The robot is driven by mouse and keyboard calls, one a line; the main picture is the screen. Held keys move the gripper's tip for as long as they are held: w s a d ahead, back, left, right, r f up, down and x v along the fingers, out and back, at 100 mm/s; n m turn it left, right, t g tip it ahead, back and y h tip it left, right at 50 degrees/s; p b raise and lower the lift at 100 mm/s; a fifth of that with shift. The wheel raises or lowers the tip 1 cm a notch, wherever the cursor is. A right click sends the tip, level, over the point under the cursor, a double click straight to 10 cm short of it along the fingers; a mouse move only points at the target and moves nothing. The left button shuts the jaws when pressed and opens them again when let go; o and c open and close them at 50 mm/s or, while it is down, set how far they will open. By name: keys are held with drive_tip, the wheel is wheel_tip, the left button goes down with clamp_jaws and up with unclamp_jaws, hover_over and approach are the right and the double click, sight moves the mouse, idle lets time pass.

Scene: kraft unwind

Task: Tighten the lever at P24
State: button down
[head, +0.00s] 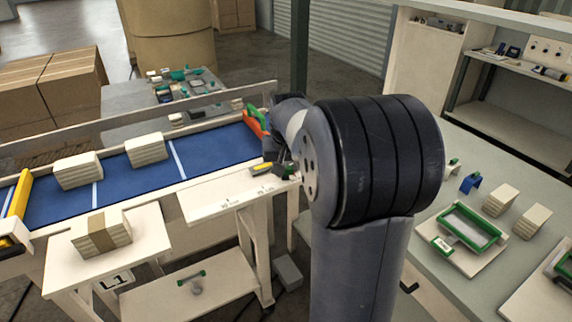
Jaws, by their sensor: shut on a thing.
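My gripper (276,153) is at the right end of the blue conveyor, low over the pale rail along its near side. It is partly hidden behind my own arm. It is shut on what looks like a small lever with a yellow and dark part (262,168) at the rail. Green at the right of this part also shows beside the jaws. The contact itself is too small and covered to see clearly. A P24 label cannot be read; small marks on the pale rail plate (222,203) are too fine. A green and an orange piece (256,120) stand just behind the gripper.
Pale stacks (147,149) lie on the blue belt (205,155). A banded stack (102,233) sits on the near-left side table. The right bench (470,167) holds a green-framed tray (470,227) and blocks. Cartons (50,90) stand at the far left. My arm covers the middle.

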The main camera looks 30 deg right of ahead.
drive_tip(key=shift+a, duration=0.1)
drive_tip(key=shift+w+a+m+h, duration=0.45)
drive_tip(key=shift+a+m, duration=0.35)
drive_tip(key=shift+m, duration=0.3)
drive_tip(key=w+a+m+g+h, duration=0.1)
drive_tip(key=w+a+m, duration=0.1)
drive_tip(key=m, duration=0.1)
drive_tip(key=shift+w+a+m, duration=0.1)
drive_tip(key=shift+w+m, duration=0.05)
drive_tip(key=shift+m, duration=0.15)
drive_tip(key=w+m, duration=0.1)
drive_tip(key=a+m+g+p, duration=0.1)
drive_tip(key=w+m, duration=0.1)
drive_tip(key=shift+w+a+r+m+g+h, duration=0.1)
drive_tip(key=shift+w+a+m+g+h, duration=0.1)
drive_tip(key=shift+w+m+g+h, duration=0.15)
drive_tip(key=shift+w+a+m+g+p, duration=0.15)
drive_tip(key=shift+w+m+g+p, duration=0.2)
drive_tip(key=shift+w+m+p, duration=0.45)
drive_tip(key=shift+w+a+m+g+p, duration=0.1)
drive_tip(key=shift+w+m+g+p, duration=0.2)
drive_tip(key=shift+w+m+p, duration=0.45)
drive_tip(key=shift+s+m+b, duration=0.15)
drive_tip(key=shift+m+b, duration=0.15)
drive_tip(key=c, duration=0.9)
unclamp_jaws()
